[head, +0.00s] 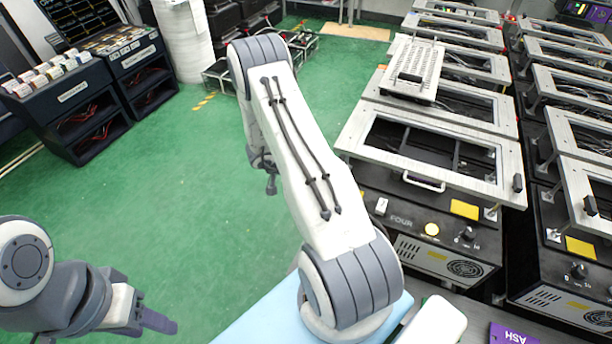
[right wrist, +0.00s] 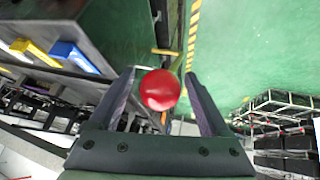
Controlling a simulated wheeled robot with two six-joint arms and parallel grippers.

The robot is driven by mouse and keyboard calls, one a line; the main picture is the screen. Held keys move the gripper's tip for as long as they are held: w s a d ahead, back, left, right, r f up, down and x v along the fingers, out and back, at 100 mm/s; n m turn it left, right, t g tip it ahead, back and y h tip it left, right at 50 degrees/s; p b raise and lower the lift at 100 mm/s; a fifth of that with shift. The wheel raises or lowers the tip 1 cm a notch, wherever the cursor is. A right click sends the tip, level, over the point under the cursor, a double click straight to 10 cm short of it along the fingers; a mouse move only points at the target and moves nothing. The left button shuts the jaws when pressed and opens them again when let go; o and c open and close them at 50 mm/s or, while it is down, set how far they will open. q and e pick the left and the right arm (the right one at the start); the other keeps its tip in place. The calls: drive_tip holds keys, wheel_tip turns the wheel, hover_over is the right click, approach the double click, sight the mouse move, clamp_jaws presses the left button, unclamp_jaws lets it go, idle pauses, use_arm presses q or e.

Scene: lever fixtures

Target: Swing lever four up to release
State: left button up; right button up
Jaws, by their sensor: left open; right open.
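The fixture labelled FOUR (head: 400,220) stands right of centre in the head view, with a pale frame top, a white handle (head: 423,183), a yellow button and a black knob. A round red knob (right wrist: 160,90) shows in the right wrist view, between the spread fingers of my right gripper (right wrist: 160,76). The fingers look apart from it. What the knob is mounted on is hidden, so I cannot tell whether it is lever four. My left gripper (head: 150,318) is at the lower left of the head view, empty over the green floor.
More framed fixtures (head: 585,130) stand in rows at the right. A white keyboard-like panel (head: 412,72) lies on one frame. A dark cabinet (head: 75,110) stands at the left. A purple ASH label (head: 512,336) is at the bottom right. Green floor lies open at left centre.

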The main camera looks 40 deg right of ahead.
drive_tip(key=v, duration=0.9)
drive_tip(key=shift+r, duration=0.1)
